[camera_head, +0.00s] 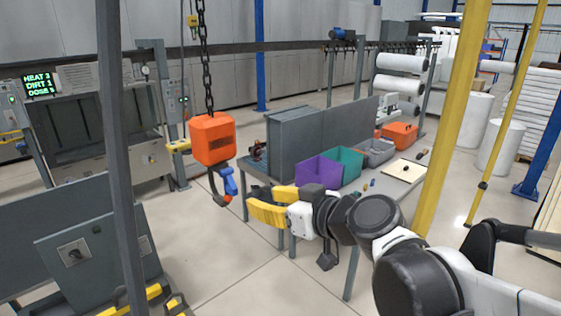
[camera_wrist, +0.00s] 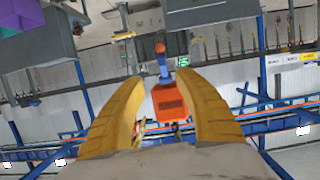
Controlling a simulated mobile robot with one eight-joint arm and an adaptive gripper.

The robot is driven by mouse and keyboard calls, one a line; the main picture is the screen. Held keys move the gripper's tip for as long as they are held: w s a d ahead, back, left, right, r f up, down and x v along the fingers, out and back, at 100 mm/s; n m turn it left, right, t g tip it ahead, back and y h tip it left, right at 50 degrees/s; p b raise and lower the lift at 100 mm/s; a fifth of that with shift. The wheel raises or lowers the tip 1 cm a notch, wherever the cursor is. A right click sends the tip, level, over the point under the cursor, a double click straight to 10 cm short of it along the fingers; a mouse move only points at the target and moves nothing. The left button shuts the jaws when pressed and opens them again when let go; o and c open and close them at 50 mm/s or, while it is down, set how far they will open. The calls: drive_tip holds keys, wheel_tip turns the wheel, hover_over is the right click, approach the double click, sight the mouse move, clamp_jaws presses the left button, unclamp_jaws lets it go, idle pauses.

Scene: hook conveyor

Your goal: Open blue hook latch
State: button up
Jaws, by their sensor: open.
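The orange hoist block (camera_head: 213,138) hangs from a dark chain at the left centre of the head view. Below it hangs the hook (camera_head: 219,194), dark with an orange tip, with the blue latch (camera_head: 229,181) on its right side. My gripper (camera_head: 253,201) is to the right of the hook and slightly lower in the picture, apart from it. Its yellow fingers are open and empty. In the wrist view, which looks upside down, the hoist block (camera_wrist: 169,102) and the blue latch (camera_wrist: 163,67) appear between the fingers (camera_wrist: 160,82), farther off. Whether the latch is open is too small to tell.
A table (camera_head: 381,205) to the right carries a purple bin (camera_head: 318,172), a green bin (camera_head: 345,162) and a grey divider (camera_head: 325,132) behind. A yellow pole (camera_head: 455,110) stands near my arm. A grey post (camera_head: 115,150) is at left. Floor below the hook is clear.

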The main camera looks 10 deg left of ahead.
sight(236, 191)
drive_tip(key=b+x, duration=0.2)
drive_tip(key=x, duration=0.3)
drive_tip(key=b+x, duration=0.3)
drive_tip(key=x, duration=0.3)
drive_tip(key=shift+a+r, duration=0.2)
drive_tip(key=shift+a, duration=0.15)
drive_tip(key=shift+r, duration=0.1)
clamp_jaws()
